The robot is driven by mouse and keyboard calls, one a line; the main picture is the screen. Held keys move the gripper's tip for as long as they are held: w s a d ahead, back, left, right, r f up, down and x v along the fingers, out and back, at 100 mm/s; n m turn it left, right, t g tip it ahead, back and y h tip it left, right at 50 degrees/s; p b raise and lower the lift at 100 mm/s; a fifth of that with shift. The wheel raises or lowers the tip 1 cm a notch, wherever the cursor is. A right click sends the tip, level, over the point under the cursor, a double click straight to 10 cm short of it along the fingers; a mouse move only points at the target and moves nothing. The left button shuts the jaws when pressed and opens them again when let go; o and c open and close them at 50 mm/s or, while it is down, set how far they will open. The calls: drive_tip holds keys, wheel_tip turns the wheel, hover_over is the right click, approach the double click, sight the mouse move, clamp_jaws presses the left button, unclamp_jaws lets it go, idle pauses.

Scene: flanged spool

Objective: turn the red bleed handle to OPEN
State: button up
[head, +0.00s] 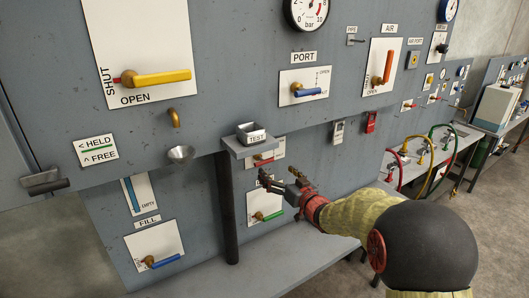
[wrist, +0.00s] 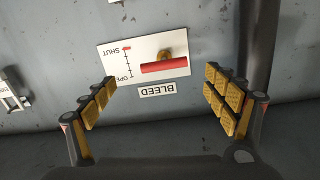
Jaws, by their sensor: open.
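The red bleed handle (wrist: 164,68) lies nearly level in the wrist view, in front of a white plate (wrist: 115,62) on a brass pivot (wrist: 165,55). The plate and BLEED label (wrist: 170,90) appear upside down. A scale at the plate's left runs from SHUT to OPEN; the handle's left end appears nearer OPEN, but its exact reading is unclear. In the head view, the handle (head: 263,157) is partly under the TEST ledge. My gripper (head: 267,181) is open just below it. In the wrist view, my open fingers (wrist: 162,98) are spread apart, empty, and do not touch the handle.
A dark post (head: 227,210) stands left of my gripper. A green handle (head: 267,214) is below it. A grey bench (head: 205,277) runs along the bottom.

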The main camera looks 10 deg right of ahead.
sight(265, 163)
drive_tip(key=shift+y, duration=0.4)
drive_tip(key=x, duration=0.8)
drive_tip(key=shift+a, duration=0.15)
drive_tip(key=shift+c, duration=0.8)
drive_tip(key=c, duration=0.7)
drive_tip(key=shift+c, duration=0.9)
